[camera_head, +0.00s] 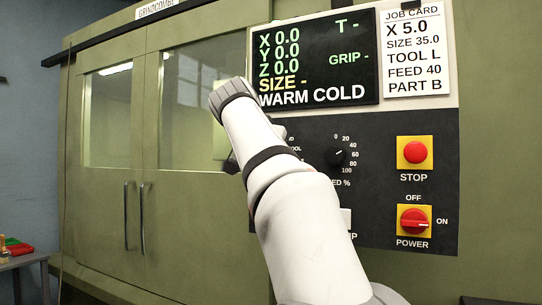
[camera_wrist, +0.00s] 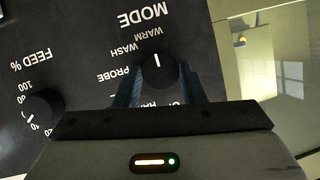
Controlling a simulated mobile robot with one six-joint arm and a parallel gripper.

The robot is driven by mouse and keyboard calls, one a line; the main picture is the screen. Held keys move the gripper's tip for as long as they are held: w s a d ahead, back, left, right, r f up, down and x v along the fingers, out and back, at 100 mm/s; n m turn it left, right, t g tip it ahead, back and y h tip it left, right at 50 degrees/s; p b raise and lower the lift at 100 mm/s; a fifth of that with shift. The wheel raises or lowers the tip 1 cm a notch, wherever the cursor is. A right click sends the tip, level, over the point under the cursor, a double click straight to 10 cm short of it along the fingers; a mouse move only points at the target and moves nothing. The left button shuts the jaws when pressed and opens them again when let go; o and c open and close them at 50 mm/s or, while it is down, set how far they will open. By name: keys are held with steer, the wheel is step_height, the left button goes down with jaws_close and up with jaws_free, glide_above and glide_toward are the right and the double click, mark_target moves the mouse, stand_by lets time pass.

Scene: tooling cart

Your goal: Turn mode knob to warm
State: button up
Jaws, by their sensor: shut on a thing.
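The mode knob (camera_wrist: 158,78) is a round black knob on the black control panel, seen upside down in the wrist view. Its white pointer line points up in that picture, towards the side where WARM is printed; WASH and PROBE are printed to its left. My gripper (camera_wrist: 161,74) has one blue-grey finger on each side of the knob and is shut on it. The lettering under the gripper is partly hidden. In the head view my arm covers the knob. The display (camera_head: 314,60) reads WARM COLD.
The feed knob (camera_head: 336,156) is beside the mode knob on the panel. A red stop button (camera_head: 415,152) and a red power switch (camera_head: 413,220) are at the right. Green machine doors with handles (camera_head: 141,218) are at the left.

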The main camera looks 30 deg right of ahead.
steer(key=shift+f, duration=0.15)
steer(key=o, duration=1)
steer(key=v, duration=0.8)
